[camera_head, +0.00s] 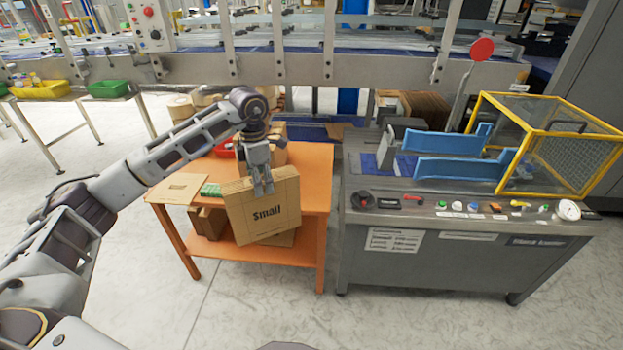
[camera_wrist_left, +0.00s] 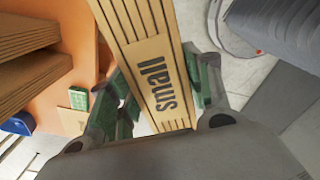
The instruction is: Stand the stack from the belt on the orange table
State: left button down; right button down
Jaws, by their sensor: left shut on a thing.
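The stack of flat brown cardboard (camera_head: 281,205), printed "Small", is held upright and a little tilted by my left gripper (camera_head: 263,186). The fingers are shut on its upper edge. In the left wrist view the stack (camera_wrist_left: 147,40) runs between the two green-padded fingers, showing several layers edge-on. In the head view it covers part of the front edge of the orange table (camera_head: 317,165), and its lower edge shows below the tabletop. I cannot tell whether it touches the table. The orange table also shows in the left wrist view (camera_wrist_left: 55,75). My right gripper is out of view.
Other cardboard stacks (camera_wrist_left: 28,55) stand on the table. A flat sheet (camera_head: 180,188), a green item (camera_head: 211,190) and a red bin (camera_head: 223,150) lie at its left. A grey machine (camera_head: 440,255) with a yellow-framed guard (camera_head: 560,127) stands close on the right.

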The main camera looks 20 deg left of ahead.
pick_arm(q)
jog(key=n, duration=0.3)
jog(key=shift+s, duration=0.15)
jog(key=shift+n, duration=0.9)
jog(key=shift+s+n, duration=0.1)
jog(key=shift+n, duration=0.6)
jog(key=n, duration=0.2)
jog(key=shift+n, duration=0.7)
